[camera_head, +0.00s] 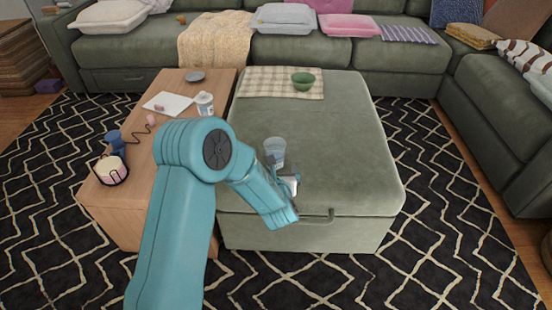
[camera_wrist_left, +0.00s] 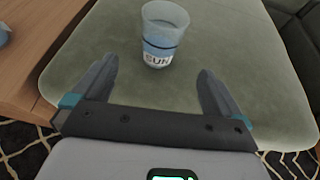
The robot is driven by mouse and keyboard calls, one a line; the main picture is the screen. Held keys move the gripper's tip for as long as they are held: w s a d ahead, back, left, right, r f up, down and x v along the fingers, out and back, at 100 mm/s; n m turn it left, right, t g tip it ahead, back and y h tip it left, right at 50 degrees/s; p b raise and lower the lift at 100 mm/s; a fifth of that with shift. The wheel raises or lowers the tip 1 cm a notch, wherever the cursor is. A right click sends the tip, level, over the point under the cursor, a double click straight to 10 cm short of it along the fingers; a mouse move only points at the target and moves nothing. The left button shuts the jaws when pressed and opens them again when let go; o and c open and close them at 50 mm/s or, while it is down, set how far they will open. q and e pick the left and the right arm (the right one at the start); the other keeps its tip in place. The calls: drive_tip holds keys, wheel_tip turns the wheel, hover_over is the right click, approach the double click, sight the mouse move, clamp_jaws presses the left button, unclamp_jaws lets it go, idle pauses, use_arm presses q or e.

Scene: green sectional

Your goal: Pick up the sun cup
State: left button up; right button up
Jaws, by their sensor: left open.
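The sun cup (camera_wrist_left: 163,38) is a clear cup with a blue band and the word SUN on a white label. It stands upright on the green ottoman (camera_head: 340,150), near its front left part, and it also shows in the head view (camera_head: 274,150). My left gripper (camera_wrist_left: 155,85) is open, with its two fingers apart on the near side of the cup. The cup is ahead of the fingertips, roughly centred between them, and nothing is held. In the head view the left gripper (camera_head: 288,184) is just in front of the cup, partly hidden by my arm. My right gripper is not in view.
The wooden table (camera_head: 222,84) at left holds another white cup (camera_head: 205,103), a white sheet and several small items. The ottoman's right side is clear.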

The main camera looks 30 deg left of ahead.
sight(275, 155)
use_arm(q)
drive_tip(key=b+x, duration=0.1)
drive_tip(key=x, duration=0.7)
drive_tip(key=shift+s+f, duration=0.1)
drive_tip(key=b+x, duration=0.1)
drive_tip(key=x, duration=0.3)
drive_tip(key=shift+w+a+f, duration=0.1)
drive_tip(key=shift+w+f, duration=0.1)
drive_tip(key=shift+f, duration=0.1)
drive_tip(key=shift+w+a, duration=0.2)
drive_tip(key=shift+w, duration=0.1)
drive_tip(key=c, duration=1.1)
